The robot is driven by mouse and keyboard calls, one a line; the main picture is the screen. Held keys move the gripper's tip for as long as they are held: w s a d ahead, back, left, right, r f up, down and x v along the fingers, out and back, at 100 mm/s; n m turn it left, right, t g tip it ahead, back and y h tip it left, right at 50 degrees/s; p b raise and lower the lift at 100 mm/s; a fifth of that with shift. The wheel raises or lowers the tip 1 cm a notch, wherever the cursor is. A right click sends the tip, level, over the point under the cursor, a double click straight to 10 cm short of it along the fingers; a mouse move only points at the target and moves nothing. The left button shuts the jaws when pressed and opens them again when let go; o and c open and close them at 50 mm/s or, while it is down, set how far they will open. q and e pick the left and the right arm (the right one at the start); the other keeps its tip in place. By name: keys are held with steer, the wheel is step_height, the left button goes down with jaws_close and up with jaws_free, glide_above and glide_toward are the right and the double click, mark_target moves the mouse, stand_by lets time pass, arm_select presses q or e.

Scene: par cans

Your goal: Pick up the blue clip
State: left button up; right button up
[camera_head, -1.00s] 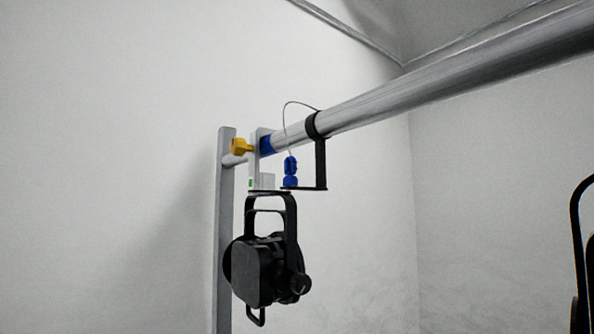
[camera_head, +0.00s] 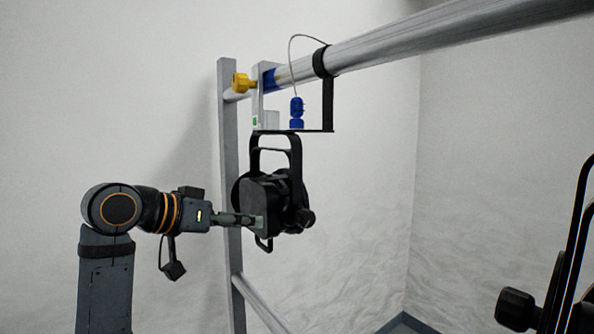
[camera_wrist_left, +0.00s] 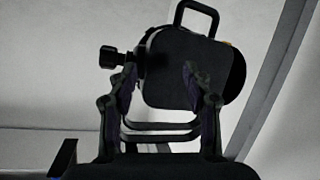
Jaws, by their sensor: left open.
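The blue clip (camera_head: 297,113) stands upright on a small black shelf (camera_head: 318,131) that hangs from the silver pipe. A thin wire loops up from it to a black strap on the pipe. My left gripper (camera_head: 254,222) is below and left of the clip, in front of the black lamp body (camera_head: 263,190). In the left wrist view its two fingers (camera_wrist_left: 160,85) are apart with nothing held between them, and the lamp (camera_wrist_left: 185,70) is behind them. The clip does not show in the left wrist view. My right gripper is out of view.
The silver pipe (camera_head: 430,43) runs up to the right from a grey post (camera_head: 229,160). A yellow knob (camera_head: 243,83) and a blue band (camera_head: 269,79) are at the post's top. Another black fixture (camera_head: 520,308) is at the lower right.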

arm_select(q)
steer(key=s+d+r+m+h, duration=0.1)
steer(key=s+r+m, duration=0.15)
steer(key=r, duration=0.45)
steer(key=s+d+r+m+h, duration=0.1)
steer(key=s+r, duration=0.3)
steer(key=r, duration=0.3)
steer(key=m+h, duration=0.2)
glide_toward(293, 109)
steer(key=shift+g, duration=0.4)
steer(key=p+x, duration=0.2)
steer(key=x, duration=0.4)
steer(key=shift+a+r, duration=0.1)
steer(key=shift+r, duration=0.1)
steer(key=shift+w+r, duration=0.1)
steer(key=p+x, duration=0.2)
steer(key=shift+w+d+r+p, duration=0.15)
steer(key=shift+w+d+p, duration=0.1)
steer(key=shift+p, duration=0.05)
steer(key=shift+f+x, duration=0.2)
steer(key=shift+x, duration=0.95)
steer(key=shift+d, duration=0.15)
steer(key=shift+c, duration=0.5)
steer(key=shift+s+a, duration=0.1)
steer(key=shift+a, duration=0.2)
steer(key=shift+c, duration=1.4)
jaws_close()
